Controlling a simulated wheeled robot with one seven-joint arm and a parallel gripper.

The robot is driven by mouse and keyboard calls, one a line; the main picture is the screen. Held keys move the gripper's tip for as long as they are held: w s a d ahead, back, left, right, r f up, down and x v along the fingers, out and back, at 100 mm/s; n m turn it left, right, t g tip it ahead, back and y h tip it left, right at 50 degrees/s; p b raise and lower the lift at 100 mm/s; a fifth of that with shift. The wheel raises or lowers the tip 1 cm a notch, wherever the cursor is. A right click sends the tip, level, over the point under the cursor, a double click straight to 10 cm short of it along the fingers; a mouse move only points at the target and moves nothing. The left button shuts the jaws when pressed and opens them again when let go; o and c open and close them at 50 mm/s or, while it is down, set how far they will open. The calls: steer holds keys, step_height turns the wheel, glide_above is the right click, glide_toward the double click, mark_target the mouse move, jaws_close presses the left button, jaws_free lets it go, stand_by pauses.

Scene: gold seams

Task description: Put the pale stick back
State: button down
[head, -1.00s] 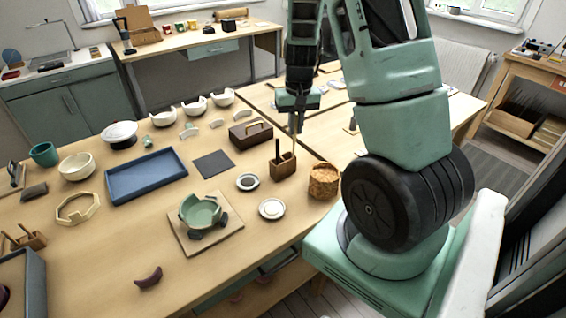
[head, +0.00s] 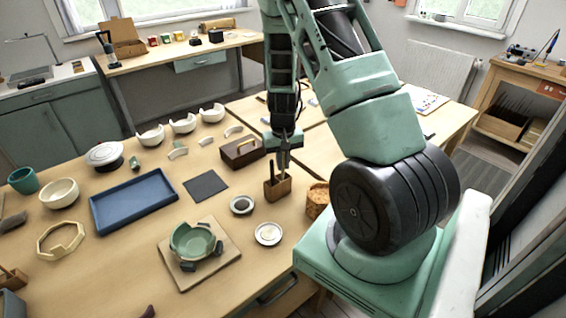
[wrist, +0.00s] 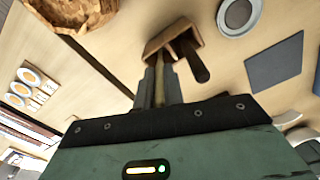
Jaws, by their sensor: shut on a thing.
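The small brown wooden holder (head: 278,188) stands on the table, and a dark stick (head: 271,170) stands in it. My gripper (head: 284,161) is right above the holder's right side, pointing down. In the wrist view, my gripper (wrist: 160,76) is shut on the pale stick (wrist: 159,92), which runs between the fingers toward the holder (wrist: 172,38), beside the dark stick (wrist: 197,64). The pale stick's far end is at the holder's opening. How deep it sits inside is hidden.
A woven basket (head: 317,200) stands close on the holder's right. Two small dishes (head: 241,205) (head: 268,233) lie in front. A brown box with a handle (head: 242,152) is behind left. A green bowl (head: 192,241) is on a board, with a blue tray (head: 133,200) farther left.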

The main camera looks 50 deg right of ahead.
steer(key=shift+f, duration=0.35)
steer(key=shift+f, duration=0.15)
steer(key=c, duration=1.5)
jaws_free()
